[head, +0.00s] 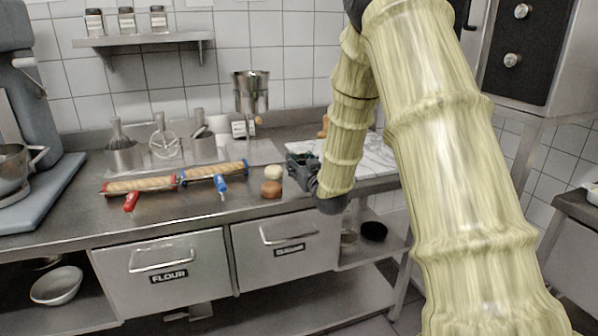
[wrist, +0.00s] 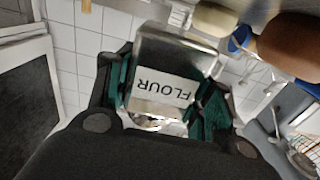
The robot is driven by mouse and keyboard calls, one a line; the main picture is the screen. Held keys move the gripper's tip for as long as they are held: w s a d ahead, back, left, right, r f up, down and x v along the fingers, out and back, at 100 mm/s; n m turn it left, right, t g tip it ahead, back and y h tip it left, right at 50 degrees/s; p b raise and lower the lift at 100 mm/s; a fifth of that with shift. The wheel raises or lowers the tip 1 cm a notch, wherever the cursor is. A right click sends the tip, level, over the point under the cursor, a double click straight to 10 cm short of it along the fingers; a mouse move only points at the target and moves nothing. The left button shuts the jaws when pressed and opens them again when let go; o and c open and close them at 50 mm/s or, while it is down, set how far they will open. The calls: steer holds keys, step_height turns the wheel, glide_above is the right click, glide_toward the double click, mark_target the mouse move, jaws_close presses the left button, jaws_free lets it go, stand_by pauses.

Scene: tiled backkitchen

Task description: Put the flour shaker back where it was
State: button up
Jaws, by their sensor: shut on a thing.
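The flour shaker (wrist: 190,55) is a shiny metal container with a white FLOUR label (wrist: 160,88), upside down in the wrist view. My gripper (wrist: 165,100) is shut on it, with a green-padded finger on each side. In the head view my gripper (head: 303,170) is low over the counter, at the left edge of the marble slab (head: 372,156) and just right of two round balls. The shaker cannot be made out there. Whether its base touches the counter cannot be told.
A cream ball (head: 273,173) and a brown ball (head: 271,189) lie close left of my gripper. Red-handled (head: 140,185) and blue-handled (head: 213,172) rollers lie further left. A metal funnel (head: 250,92) stands behind. A wall shelf (head: 145,40) holds three jars. The front counter strip is clear.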

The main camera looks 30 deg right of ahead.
steer(key=shift+w+d, duration=0.15)
steer(key=shift+w, duration=0.55)
steer(key=shift+w+f, duration=0.1)
steer(key=shift+f, duration=1.75)
steer(key=shift+r, duration=0.1)
steer(key=o, duration=1.1)
steer(key=shift+f, duration=0.2)
